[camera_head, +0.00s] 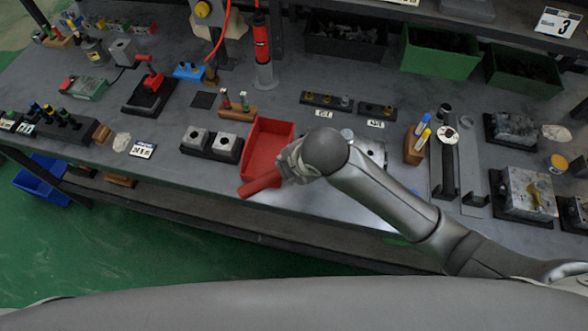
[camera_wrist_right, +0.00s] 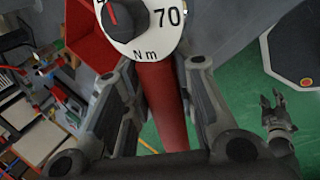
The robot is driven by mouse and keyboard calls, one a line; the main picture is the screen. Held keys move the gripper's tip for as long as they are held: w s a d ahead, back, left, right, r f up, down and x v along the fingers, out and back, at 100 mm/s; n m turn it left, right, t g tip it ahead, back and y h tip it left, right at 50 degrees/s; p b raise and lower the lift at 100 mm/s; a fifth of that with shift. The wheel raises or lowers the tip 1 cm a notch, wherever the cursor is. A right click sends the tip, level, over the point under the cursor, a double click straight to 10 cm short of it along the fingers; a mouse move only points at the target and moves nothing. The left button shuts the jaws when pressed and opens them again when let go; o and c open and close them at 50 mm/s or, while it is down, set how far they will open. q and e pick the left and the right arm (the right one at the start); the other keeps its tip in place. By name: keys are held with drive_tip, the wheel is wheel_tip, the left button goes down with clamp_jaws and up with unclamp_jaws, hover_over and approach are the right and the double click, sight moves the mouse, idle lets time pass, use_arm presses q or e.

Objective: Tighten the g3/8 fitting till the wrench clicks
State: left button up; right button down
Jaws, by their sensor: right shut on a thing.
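My right gripper (camera_head: 284,170) is shut on the red handle of a torque wrench (camera_head: 259,184), at the front edge of the bench beside the red tray. In the right wrist view the wrench's red shaft (camera_wrist_right: 163,103) runs between my right gripper's fingers (camera_wrist_right: 160,85), with a white dial (camera_wrist_right: 140,22) marked 70 N m above. My left gripper (camera_wrist_right: 271,103) shows in the right wrist view, empty, its fingers apart. A metal block (camera_head: 372,151) is partly hidden behind my right arm. I cannot tell which fitting is the g3/8 one.
The red tray (camera_head: 253,165) is just behind the wrench. Grey blocks (camera_head: 211,143) stand to its left. Dark fitting racks (camera_head: 325,101) with labels lie behind. Metal valve blocks (camera_head: 530,194) stand at the right. Green bins (camera_head: 439,64) are at the back.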

drive_tip(key=shift+w+a+r, duration=0.1)
drive_tip(key=shift+w+r, duration=0.05)
drive_tip(key=shift+w, duration=0.1)
drive_tip(key=shift+s+d+n+y, duration=0.15)
drive_tip(key=shift+s+d+n, duration=0.25)
drive_tip(key=shift+s, duration=0.2)
drive_tip(key=shift+s+d+n+y, duration=0.15)
drive_tip(key=shift+s+d+n, duration=0.2)
drive_tip(key=shift+s, duration=0.2)
wheel_tip(320, 180, up, 9)
drive_tip(key=p, duration=0.7)
idle(0.4)
drive_tip(key=shift+r, duration=0.1)
